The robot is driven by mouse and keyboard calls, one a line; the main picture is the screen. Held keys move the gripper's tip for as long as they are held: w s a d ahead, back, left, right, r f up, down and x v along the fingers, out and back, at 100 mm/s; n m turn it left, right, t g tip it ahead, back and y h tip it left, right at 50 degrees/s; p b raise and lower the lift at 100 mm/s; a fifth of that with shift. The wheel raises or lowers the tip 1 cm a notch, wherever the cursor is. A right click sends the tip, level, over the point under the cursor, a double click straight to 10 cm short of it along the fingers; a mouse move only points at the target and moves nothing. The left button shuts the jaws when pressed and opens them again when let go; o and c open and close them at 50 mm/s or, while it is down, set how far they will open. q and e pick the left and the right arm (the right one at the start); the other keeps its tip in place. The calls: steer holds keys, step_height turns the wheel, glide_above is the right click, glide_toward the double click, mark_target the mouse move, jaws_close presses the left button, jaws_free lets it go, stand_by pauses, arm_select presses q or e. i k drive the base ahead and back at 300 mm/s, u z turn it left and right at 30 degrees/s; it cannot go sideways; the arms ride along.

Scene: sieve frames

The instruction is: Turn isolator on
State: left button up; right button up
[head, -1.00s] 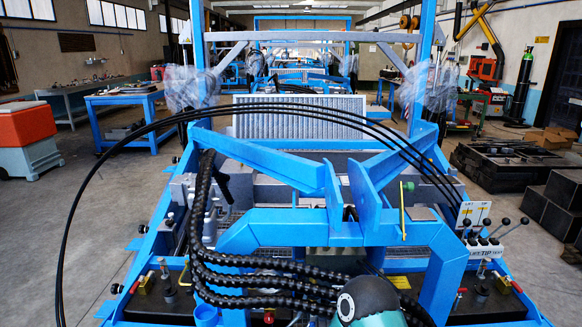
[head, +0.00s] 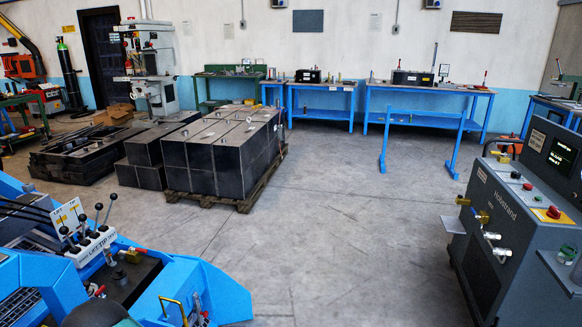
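No part is clearly labelled as an isolator in the head view, so I cannot tell for certain which one it is. A blue machine (head: 215,285) fills the lower left, with a bank of black-knobbed levers (head: 92,240) and small red-handled parts (head: 100,291). Neither of my grippers is in view.
Black blocks (head: 222,150) sit on a wooden pallet left of centre. Blue workbenches (head: 427,90) line the far wall, with a blue stand (head: 420,117) before them. A drill press (head: 148,65) stands behind. Grey floor (head: 340,240) is clear between the blue machine and the console.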

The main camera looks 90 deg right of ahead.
mark_target(553, 213)
steer(key=u, duration=1.35)
steer(key=i, duration=0.1)
steer(key=z, duration=2.25)
steer(key=i, duration=0.2)
steer(key=z, duration=1.8)
steer(key=i, duration=0.25)
steer(key=z, duration=1.55)
steer(key=k, duration=0.75)
steer(key=z, duration=0.3)
steer(key=i, duration=0.7)
steer(key=u, duration=0.2)
